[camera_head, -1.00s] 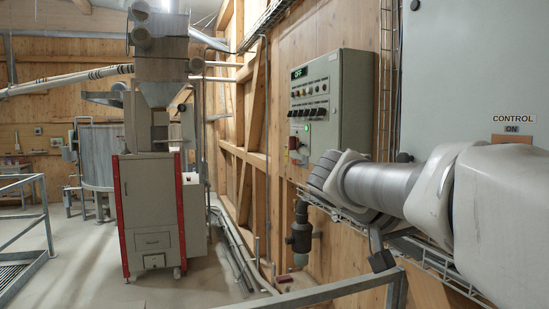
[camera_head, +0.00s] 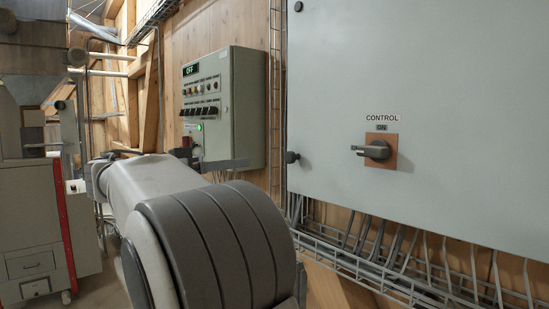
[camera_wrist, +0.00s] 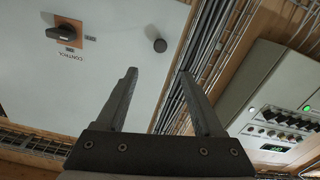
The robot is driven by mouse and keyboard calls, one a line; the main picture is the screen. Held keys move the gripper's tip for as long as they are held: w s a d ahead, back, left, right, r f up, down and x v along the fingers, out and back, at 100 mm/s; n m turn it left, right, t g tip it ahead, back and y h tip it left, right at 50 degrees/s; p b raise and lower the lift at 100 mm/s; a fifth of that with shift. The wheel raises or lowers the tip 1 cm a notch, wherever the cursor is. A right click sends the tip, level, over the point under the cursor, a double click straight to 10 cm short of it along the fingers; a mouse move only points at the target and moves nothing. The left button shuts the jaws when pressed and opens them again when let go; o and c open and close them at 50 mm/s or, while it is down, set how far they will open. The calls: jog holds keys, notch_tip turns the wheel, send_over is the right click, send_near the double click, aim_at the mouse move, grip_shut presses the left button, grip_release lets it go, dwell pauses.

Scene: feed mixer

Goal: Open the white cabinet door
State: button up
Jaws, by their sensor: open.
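The large pale grey-white cabinet door (camera_head: 430,90) fills the right of the head view and looks shut. A dark round knob (camera_head: 292,157) sits near its left edge. A rotary switch (camera_head: 374,150) on an orange plate sits under the CONTROL label. In the wrist view the door (camera_wrist: 110,30) appears turned over, with the knob (camera_wrist: 160,45) just beyond the fingertips and the switch (camera_wrist: 62,33) to the left. My gripper (camera_wrist: 157,73) is open and empty, its fingers pointing toward the knob's side of the door, apart from the knob. My arm hides most of the gripper in the head view.
A smaller control box (camera_head: 240,105) with buttons and an OFF display is on the wooden wall to the left. A wire cable tray (camera_head: 400,280) with cables runs below the cabinet. A machine with red edges (camera_head: 35,220) stands at far left.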

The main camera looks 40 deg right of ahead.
aim_at(288, 158)
jog(key=d+p, duration=0.1)
jog(key=d, duration=0.4)
jog(key=d+p, duration=0.1)
jog(key=d, duration=0.4)
jog(key=w+d+p, duration=0.1)
jog(key=d, duration=0.3)
jog(key=shift+w+d, duration=0.1)
jog(key=shift+d, duration=0.3)
grip_shut()
dwell(0.5)
